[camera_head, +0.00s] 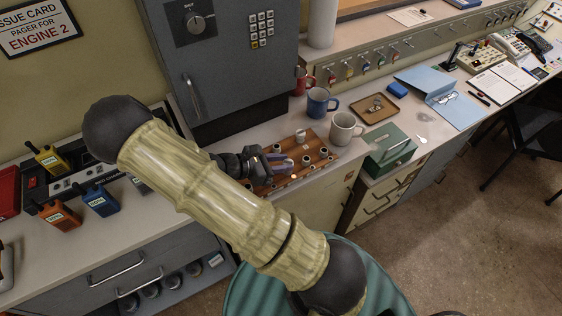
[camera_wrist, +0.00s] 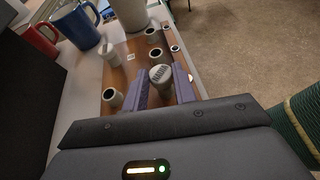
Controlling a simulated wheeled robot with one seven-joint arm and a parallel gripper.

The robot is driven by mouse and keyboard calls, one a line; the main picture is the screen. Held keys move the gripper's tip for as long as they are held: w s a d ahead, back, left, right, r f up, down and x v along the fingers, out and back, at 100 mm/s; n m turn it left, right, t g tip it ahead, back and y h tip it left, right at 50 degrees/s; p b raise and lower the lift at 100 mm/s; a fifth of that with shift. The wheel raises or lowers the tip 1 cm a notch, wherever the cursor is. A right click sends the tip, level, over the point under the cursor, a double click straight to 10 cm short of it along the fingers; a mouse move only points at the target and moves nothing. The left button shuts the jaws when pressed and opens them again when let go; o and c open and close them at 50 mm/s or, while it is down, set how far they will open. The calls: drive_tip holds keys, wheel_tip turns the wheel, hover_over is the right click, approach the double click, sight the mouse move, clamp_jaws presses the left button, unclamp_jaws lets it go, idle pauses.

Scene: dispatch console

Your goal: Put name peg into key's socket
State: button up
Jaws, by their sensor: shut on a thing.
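A brown wooden peg board (camera_head: 317,164) with several dark-holed sockets lies on the counter. It also shows in the wrist view (camera_wrist: 126,72). My gripper (camera_head: 284,166) is over the board, its purple-grey fingers (camera_wrist: 163,88) shut on a pale peg with a marked grey top (camera_wrist: 160,74). The fingers partly hide the peg's lower part, and I cannot tell whether it is clear of the board. A second pale peg (camera_wrist: 109,54) stands at the board's edge, also in the head view (camera_head: 300,136). Open sockets (camera_wrist: 113,97) are beside the held peg. No key is identifiable on the board.
A white mug (camera_head: 342,128), a blue mug (camera_head: 318,103) and a red mug (camera_head: 301,80) stand behind the board. A green box (camera_head: 390,151) is to its right, with a brown tray (camera_head: 373,108) behind. A grey cabinet (camera_head: 226,60) rises behind my gripper.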

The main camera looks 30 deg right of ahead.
drive_tip(key=shift+f, duration=0.3)
drive_tip(key=o, duration=1)
wheel_tip(320, 180, up, 6)
drive_tip(key=p, duration=0.5)
idle(0.6)
